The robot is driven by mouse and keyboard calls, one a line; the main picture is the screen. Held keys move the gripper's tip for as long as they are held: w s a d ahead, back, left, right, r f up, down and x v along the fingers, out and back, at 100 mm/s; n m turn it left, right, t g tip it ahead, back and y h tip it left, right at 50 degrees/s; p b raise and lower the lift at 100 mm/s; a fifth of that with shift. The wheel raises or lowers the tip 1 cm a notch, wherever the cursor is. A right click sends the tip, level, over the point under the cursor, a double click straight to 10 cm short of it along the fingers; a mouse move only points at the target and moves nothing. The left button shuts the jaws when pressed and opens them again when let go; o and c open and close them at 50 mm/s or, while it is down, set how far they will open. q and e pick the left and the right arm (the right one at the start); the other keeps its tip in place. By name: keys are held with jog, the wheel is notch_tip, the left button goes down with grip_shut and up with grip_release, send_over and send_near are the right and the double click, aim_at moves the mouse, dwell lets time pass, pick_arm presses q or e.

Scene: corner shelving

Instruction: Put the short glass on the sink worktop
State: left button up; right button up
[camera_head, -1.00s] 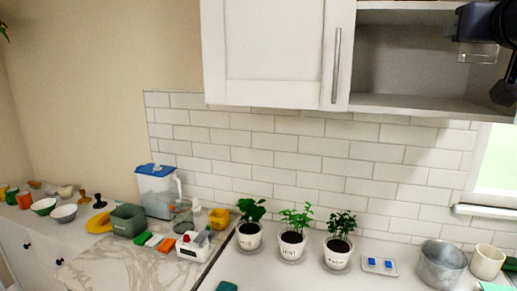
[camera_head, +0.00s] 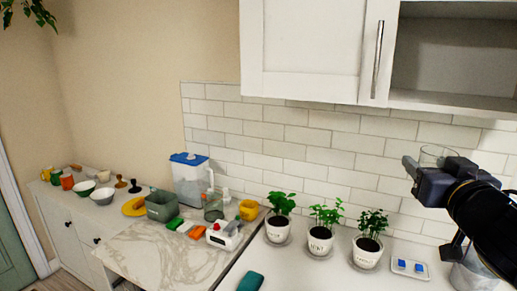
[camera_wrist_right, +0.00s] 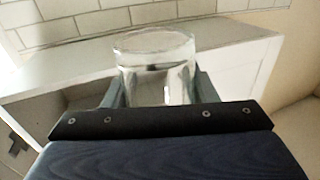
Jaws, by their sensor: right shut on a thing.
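The short glass (camera_head: 438,154) is clear and held in my right gripper (camera_head: 426,172), in front of the tiled wall at the right of the head view. The glass also shows in the right wrist view (camera_wrist_right: 155,62), between the two fingers. It is in the air, below the open wall cupboard (camera_head: 450,100) and above the white worktop (camera_head: 315,276) with the plants. A marble-look worktop (camera_head: 150,258) lies to its left. No sink basin shows clearly. My left gripper is not in view.
A metal pot (camera_head: 470,276) is partly hidden below my right arm. A filter jug (camera_head: 188,180), a green box (camera_head: 161,205) and small items crowd the marble worktop's back; its front is clear.

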jog(key=shift+w+a+f, duration=0.1)
jog(key=shift+a+f, duration=0.05)
jog(key=shift+f, duration=0.4)
jog(key=shift+a+f, duration=0.15)
jog(key=shift+f, duration=0.4)
jog(key=w+a+f+n+y, duration=0.1)
jog(key=a+f, duration=0.3)
jog(key=f, duration=0.7)
jog(key=w+a+f+n+y, duration=0.2)
jog(key=w+a+f+y, duration=0.1)
jog(key=f, duration=0.9)
jog(key=w+a+f+n+y, duration=0.2)
jog(key=a+f, duration=0.4)
jog(key=f, duration=0.5)
jog(key=shift+w+f+g+y, duration=0.25)
jog(key=shift+w+y, duration=0.2)
jog(key=shift+y, duration=0.75)
jog(key=shift+s+a+r, duration=0.1)
jog(key=shift+a, duration=0.1)
